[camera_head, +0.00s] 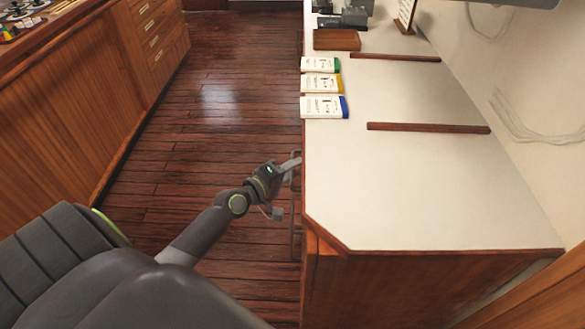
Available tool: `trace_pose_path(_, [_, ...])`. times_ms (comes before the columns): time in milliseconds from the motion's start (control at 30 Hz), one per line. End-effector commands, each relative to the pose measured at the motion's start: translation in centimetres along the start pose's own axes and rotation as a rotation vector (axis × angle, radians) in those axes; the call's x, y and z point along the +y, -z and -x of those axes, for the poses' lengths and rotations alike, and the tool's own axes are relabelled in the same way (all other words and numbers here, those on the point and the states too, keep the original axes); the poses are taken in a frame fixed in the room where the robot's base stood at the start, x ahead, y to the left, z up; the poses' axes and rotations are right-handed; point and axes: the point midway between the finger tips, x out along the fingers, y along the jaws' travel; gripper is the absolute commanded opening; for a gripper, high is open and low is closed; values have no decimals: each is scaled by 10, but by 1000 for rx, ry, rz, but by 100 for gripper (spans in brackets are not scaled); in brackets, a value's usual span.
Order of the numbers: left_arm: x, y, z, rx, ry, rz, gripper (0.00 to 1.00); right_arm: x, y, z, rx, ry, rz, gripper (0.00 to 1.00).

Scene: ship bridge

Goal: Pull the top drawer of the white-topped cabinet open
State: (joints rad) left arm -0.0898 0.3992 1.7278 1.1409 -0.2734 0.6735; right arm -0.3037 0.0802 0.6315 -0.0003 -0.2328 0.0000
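The white-topped cabinet (420,195) fills the right side of the view, its pale top edged in reddish wood. Its drawer fronts face left, toward the floor, and are almost wholly hidden below the top's edge from this angle. I cannot make out the top drawer or its handle clearly. My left gripper (289,170) is at the cabinet's left side, close to the top's edge and reaching toward the front. Its fingertips are small and partly hidden by the edge, so its opening and any contact are unclear. My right gripper is not in view.
Booklets with green, yellow (321,83) and blue spines lie along the top's left edge. A brown tray (337,40) and dark equipment (350,17) are behind them. Two wooden strips cross the top. A wooden console (90,95) stands left, with open plank floor (215,110) between.

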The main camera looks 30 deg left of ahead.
Motion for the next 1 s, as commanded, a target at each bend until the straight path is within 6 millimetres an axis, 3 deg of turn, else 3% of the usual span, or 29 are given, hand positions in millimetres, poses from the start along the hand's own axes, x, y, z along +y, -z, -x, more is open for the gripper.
trace_pose_path(333, [0,0,-3,0,0,0,30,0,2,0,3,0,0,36])
trace_pose_path(567, [0,0,-3,0,0,0,0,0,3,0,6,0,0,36])
trace_pose_path(1000, [0,0,-3,0,0,-1,0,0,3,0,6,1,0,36])
